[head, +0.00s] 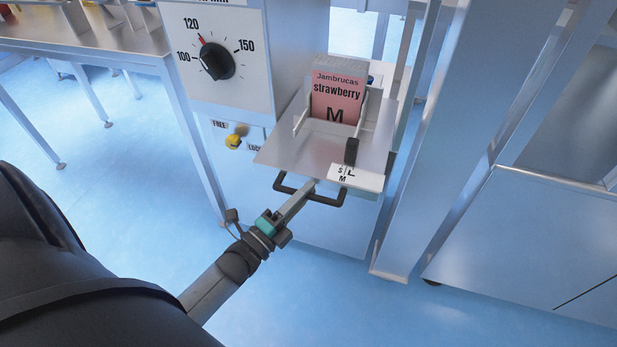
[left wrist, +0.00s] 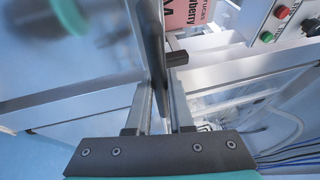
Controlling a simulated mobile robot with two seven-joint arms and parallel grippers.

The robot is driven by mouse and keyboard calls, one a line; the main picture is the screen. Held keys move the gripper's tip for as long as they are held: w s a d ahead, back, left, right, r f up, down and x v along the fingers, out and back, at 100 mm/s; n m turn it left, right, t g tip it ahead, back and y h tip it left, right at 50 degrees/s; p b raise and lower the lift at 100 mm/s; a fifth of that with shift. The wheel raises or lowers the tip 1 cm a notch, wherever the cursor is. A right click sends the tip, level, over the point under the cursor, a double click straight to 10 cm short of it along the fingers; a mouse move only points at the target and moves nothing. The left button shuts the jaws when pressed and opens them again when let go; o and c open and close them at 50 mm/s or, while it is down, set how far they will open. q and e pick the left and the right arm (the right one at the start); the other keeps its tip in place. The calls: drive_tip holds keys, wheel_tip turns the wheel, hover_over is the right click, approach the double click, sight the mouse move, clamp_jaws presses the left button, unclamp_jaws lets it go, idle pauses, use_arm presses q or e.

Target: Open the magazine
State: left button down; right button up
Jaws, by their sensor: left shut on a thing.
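The magazine (head: 285,152) is a metal tray sticking out of the machine's front, with a pink strawberry pouch marked M (head: 336,97) standing in it. A black U-shaped handle (head: 330,200) is at its front edge. My left gripper (head: 310,187) is shut on this handle, reaching in from the lower left. In the left wrist view the dark handle bar (left wrist: 150,40) runs between the two fingers, and part of the pink pouch (left wrist: 186,14) shows beyond. My right gripper is not in view.
A dial (head: 216,61) and a yellow knob (head: 234,141) between FREE and LOCK labels are on the machine front. A black slider (head: 351,151) stands by a white size label (head: 355,178). A metal post (head: 425,130) is close on the right. The floor in front is clear.

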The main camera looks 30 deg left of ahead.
use_arm(q)
drive_tip(key=s+d+p, duration=0.3)
drive_tip(key=s+d, duration=0.1)
drive_tip(key=s, duration=1.4)
drive_tip(key=shift+s+d+p, duration=0.2)
drive_tip(key=shift+s+p, duration=0.05)
drive_tip(key=shift+p, duration=0.1)
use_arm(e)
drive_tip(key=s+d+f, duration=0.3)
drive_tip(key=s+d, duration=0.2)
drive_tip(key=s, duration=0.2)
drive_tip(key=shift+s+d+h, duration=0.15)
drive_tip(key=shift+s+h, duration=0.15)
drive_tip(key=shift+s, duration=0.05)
use_arm(q)
drive_tip(key=c, duration=0.8)
unclamp_jaws()
drive_tip(key=b+v, duration=0.1)
drive_tip(key=v, duration=1.4)
drive_tip(key=shift+s, duration=0.15)
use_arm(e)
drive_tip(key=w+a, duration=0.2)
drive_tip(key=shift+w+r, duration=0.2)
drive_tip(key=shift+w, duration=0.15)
